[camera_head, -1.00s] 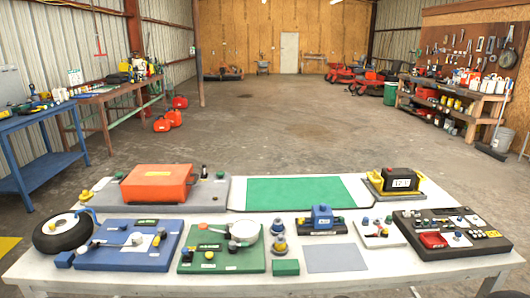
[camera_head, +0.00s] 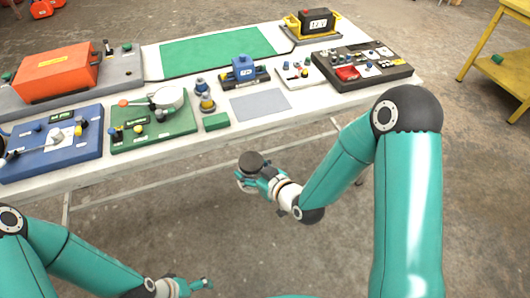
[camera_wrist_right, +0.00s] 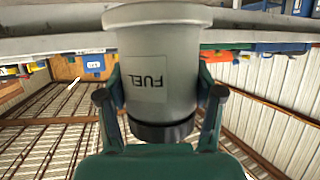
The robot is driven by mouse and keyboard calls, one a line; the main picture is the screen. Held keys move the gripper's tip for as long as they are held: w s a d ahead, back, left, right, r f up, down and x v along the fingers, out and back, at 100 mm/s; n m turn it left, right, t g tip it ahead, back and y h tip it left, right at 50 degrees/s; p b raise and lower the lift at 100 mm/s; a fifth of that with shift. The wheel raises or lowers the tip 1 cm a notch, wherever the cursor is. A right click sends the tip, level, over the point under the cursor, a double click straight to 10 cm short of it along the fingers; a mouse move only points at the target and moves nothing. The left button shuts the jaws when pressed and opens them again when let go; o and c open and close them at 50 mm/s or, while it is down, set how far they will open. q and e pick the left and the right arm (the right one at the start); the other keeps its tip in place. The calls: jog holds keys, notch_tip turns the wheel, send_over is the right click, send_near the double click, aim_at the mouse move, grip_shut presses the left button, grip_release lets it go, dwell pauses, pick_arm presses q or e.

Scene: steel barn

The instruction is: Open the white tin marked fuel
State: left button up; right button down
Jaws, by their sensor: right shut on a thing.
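The white tin marked FUEL (camera_wrist_right: 160,70) is between the fingers of my right gripper (camera_wrist_right: 160,105), which is shut on its sides. The right wrist picture is upside down, with the tin's dark lid (camera_wrist_right: 161,130) low in it. In the head view the lid (camera_head: 251,160) faces up on the tin, and my right gripper (camera_head: 258,182) holds it in front of the bench's near edge, clear of the top. The lid looks seated on the tin. My left gripper (camera_head: 203,284) is low at the bottom, away from the tin; its finger opening is unclear.
The white bench (camera_head: 290,115) carries a blue board (camera_head: 50,150), a green board (camera_head: 150,135), a dark board (camera_head: 345,82), a grey mat (camera_head: 260,104) and a green block (camera_head: 215,121). A yellow stand (camera_head: 500,70) is at right. The floor before the bench is open.

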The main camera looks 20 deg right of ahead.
pick_arm(q)
jog(key=shift+c, duration=0.5)
jog(key=w+d+r+m+g+y, duration=0.1)
jog(key=w+r+m+g+y, duration=0.3)
jog(key=w+r+m, duration=1)
notch_tip(320, 180, up, 17)
jog(key=m+t, duration=0.3)
jog(key=m, duration=0.3)
send_over(252, 172)
jog(key=a, duration=0.6)
notch_tip(252, 172, down, 8)
jog(key=shift+s+t, duration=0.3)
jog(key=shift+s, duration=0.05)
pick_arm(e)
jog(key=s+a+n+g+y, duration=0.2)
jog(key=s+a+n+y, duration=0.2)
jog(key=a, duration=0.3)
jog(key=shift+s+a+f, duration=0.25)
jog(key=shift+a+f, duration=0.15)
